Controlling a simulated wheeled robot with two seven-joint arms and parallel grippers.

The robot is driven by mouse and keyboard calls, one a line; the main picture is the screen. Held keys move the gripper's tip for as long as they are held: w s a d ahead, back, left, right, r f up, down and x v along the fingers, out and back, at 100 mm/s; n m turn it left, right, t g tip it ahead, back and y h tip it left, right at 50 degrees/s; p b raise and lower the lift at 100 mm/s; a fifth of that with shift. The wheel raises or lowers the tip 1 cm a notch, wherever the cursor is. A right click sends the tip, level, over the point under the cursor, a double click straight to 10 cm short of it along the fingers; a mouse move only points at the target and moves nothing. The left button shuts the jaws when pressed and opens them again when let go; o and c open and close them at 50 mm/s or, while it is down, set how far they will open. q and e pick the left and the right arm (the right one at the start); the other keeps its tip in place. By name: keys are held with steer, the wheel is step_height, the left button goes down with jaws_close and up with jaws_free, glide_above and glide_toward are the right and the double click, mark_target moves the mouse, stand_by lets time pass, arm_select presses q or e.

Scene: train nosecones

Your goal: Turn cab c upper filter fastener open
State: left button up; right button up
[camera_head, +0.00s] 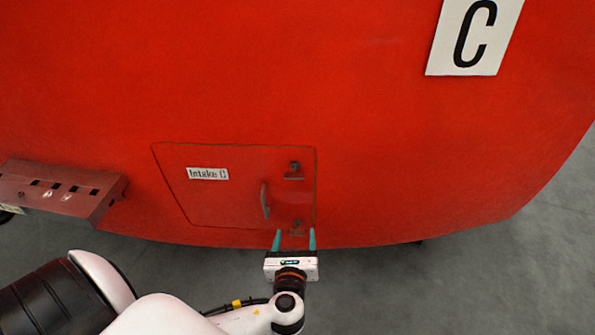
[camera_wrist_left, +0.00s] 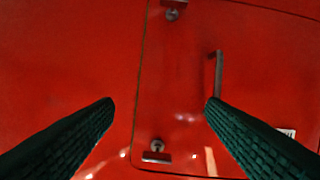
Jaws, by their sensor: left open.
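The red cab's hatch, labelled "Intake C" (camera_head: 208,174), has two dark fasteners along its right edge in the head view. The upper filter fastener (camera_head: 294,167) is near the top corner, with a small dark plate under it. The lower fastener (camera_head: 297,226) is near the bottom corner. The wrist view looks upside down: the upper fastener (camera_wrist_left: 157,147) appears low between the fingers, the lower one (camera_wrist_left: 172,13) at the top. My left gripper (camera_head: 295,236) is open and empty, its teal fingers near the hatch's lower right corner in the head view. My right gripper is not in view.
A curved handle (camera_head: 265,200) stands out from the hatch left of the fasteners; it also shows in the wrist view (camera_wrist_left: 217,75). A red slotted step (camera_head: 60,190) juts out at left. A "C" plate (camera_head: 475,38) is at upper right. Grey floor lies below.

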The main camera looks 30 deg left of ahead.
arm_select(q)
steer(key=m+t+y, duration=0.1)
steer(key=t, duration=0.1)
glide_toward(294, 177)
steer(key=s, duration=0.1)
steer(key=p+x, duration=0.1)
steer(key=x, duration=0.4)
steer(key=p+x, duration=0.1)
steer(key=x, duration=0.5)
steer(key=shift+d+f, duration=0.25)
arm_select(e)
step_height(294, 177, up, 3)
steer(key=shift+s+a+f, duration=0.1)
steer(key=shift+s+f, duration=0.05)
arm_select(q)
steer(key=c, duration=1)
